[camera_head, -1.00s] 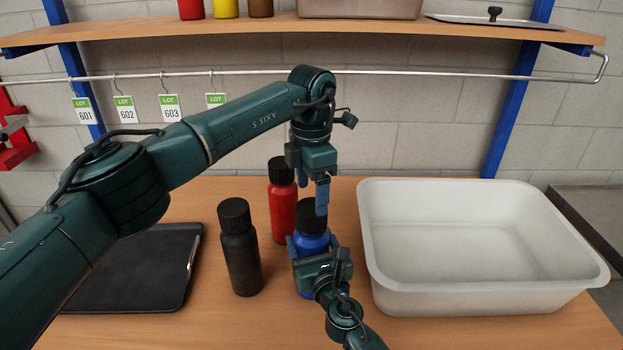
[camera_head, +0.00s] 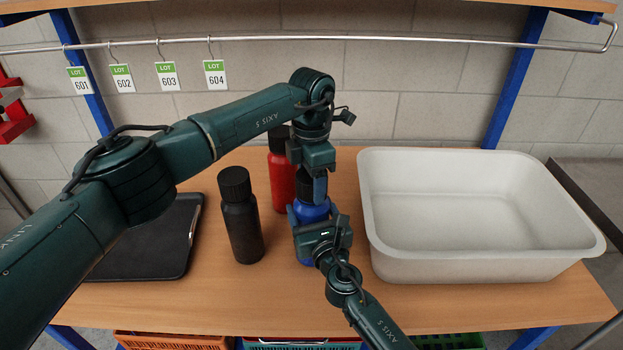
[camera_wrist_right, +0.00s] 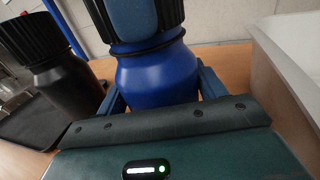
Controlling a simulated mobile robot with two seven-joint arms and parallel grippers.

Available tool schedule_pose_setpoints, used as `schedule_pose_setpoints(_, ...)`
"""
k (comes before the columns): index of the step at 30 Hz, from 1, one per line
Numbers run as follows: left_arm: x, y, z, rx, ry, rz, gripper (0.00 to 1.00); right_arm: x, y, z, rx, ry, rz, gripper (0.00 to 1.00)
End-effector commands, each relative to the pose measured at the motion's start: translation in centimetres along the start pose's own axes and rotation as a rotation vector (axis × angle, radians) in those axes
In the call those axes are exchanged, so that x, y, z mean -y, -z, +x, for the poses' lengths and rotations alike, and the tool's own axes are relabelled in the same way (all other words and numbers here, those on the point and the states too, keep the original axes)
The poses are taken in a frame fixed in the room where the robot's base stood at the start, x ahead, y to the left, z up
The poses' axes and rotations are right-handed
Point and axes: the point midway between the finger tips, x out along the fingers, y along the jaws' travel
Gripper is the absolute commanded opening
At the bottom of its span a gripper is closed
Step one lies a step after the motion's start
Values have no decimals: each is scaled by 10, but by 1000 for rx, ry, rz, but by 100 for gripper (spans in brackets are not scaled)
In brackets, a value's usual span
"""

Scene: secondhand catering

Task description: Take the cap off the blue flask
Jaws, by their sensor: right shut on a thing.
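The blue flask (camera_head: 311,211) stands upright on the table; its body also shows in the right wrist view (camera_wrist_right: 155,75). My right gripper (camera_head: 313,216) is shut around the flask's body below the shoulder, with a finger on each side. The black ribbed cap (camera_wrist_right: 170,14) sits on the flask's neck. My left gripper (camera_head: 319,188) points down from above at the cap. One of its fingers stands in front of the cap in the right wrist view and hides its middle. I cannot see whether the left fingers press on the cap.
A red flask (camera_head: 281,185) stands close behind and a black flask (camera_head: 241,220) to the left. A white tub (camera_head: 390,262) fills the right of the table. A dark tray (camera_head: 150,262) lies at the left. The front strip of table is clear.

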Motion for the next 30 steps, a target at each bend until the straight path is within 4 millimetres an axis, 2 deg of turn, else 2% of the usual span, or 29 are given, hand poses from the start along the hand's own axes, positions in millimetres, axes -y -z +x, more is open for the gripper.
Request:
schedule_pose_setpoints(1, 0, 0, 0, 0, 0, 0, 52, 0, 1, 0, -2, 0, 0, 6)
schedule_pose_setpoints(9, 0, 0, 0, 0, 0, 0, 30, 0, 1, 0, -2, 0, 0, 6)
schedule_pose_setpoints(14, 0, 0, 0, 0, 0, -78, 30, 0, 1, 0, -2, 0, 0, 6)
schedule_pose_setpoints(21, 0, 0, 0, -1, -1, -454, 30, 0, 1, 0, -2, 0, 0, 6)
schedule_pose_setpoints(24, 0, 0, -1, -1, 0, -548, 30, 0, 1, 0, -2, 0, 0, 6)
schedule_pose_setpoints(30, 0, 0, -1, -1, 0, -542, 30, 0, 1, 0, -2, 0, 0, 6)
